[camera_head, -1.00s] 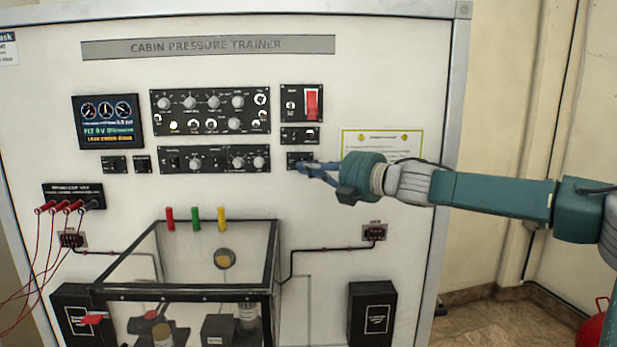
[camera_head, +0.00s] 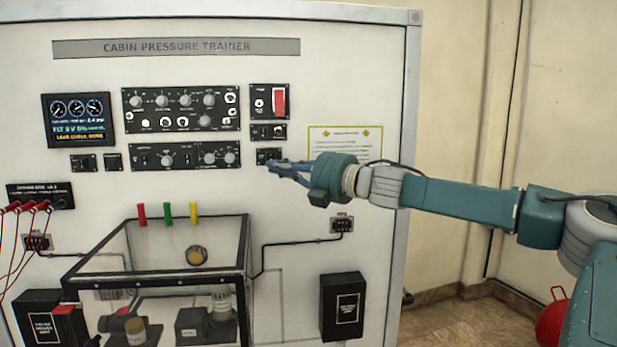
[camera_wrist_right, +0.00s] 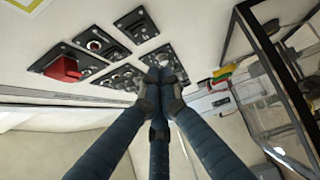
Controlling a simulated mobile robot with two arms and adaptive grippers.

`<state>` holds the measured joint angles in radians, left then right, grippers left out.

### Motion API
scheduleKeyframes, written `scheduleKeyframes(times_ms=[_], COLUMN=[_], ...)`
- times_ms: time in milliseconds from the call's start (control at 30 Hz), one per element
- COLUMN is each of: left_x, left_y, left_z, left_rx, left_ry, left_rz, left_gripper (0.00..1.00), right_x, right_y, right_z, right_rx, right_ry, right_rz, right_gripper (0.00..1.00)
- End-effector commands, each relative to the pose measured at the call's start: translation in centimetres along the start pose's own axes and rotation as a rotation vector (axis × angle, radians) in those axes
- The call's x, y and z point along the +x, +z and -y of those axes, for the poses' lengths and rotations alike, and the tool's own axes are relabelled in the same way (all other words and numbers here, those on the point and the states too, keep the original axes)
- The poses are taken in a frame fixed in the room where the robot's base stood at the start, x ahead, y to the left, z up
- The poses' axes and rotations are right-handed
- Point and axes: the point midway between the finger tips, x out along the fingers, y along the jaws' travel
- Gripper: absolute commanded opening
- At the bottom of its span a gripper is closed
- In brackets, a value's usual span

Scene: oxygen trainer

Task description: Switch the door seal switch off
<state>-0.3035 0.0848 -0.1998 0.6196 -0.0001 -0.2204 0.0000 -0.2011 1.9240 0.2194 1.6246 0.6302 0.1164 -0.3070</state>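The white trainer board (camera_head: 340,75) has several black switch panels; their small labels are not readable, so I cannot tell which switch is labelled door seal. My right gripper (camera_head: 272,166) has its blue fingers drawn together, with nothing visible between them. In the head view its tips are at the lower edge of a small black panel (camera_head: 267,155), partly covering it. In the wrist view this small panel (camera_wrist_right: 137,25) is uncovered above the fingertips (camera_wrist_right: 161,76), which overlap a longer knob panel (camera_wrist_right: 178,62). Contact cannot be told. My left gripper is not in view.
A red-switch panel (camera_head: 269,101) and another small panel (camera_head: 268,132) sit above. Knob panels (camera_head: 183,155) lie to the left. A clear box with a black frame (camera_head: 150,278) stands out below left. A black box (camera_head: 342,306) is mounted below right.

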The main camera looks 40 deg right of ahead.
Motion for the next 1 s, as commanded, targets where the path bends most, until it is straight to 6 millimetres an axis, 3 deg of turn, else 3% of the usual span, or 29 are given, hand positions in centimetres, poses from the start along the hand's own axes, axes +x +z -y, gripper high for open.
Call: scheduleKeyframes(times_ms=[200, 533, 800, 1000], left_x=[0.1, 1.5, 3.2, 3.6], left_y=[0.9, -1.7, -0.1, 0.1], left_z=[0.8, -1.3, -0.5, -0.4], left_rx=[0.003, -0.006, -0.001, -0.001], left_ry=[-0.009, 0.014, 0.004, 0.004], left_rz=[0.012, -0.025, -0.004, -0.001], left_gripper=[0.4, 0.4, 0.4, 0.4], right_x=[-1.6, -5.1, -8.1, -9.2], right_y=[0.1, -0.1, -0.1, 0.0], right_z=[0.1, 0.5, 0.9, 0.8], right_rx=[0.001, -0.002, -0.002, 0.0], right_ry=[0.002, 0.004, 0.001, -0.001], right_rz=[0.002, -0.001, 0.0, 0.001], right_gripper=[0.0, 0.0, 0.0, 0.0])
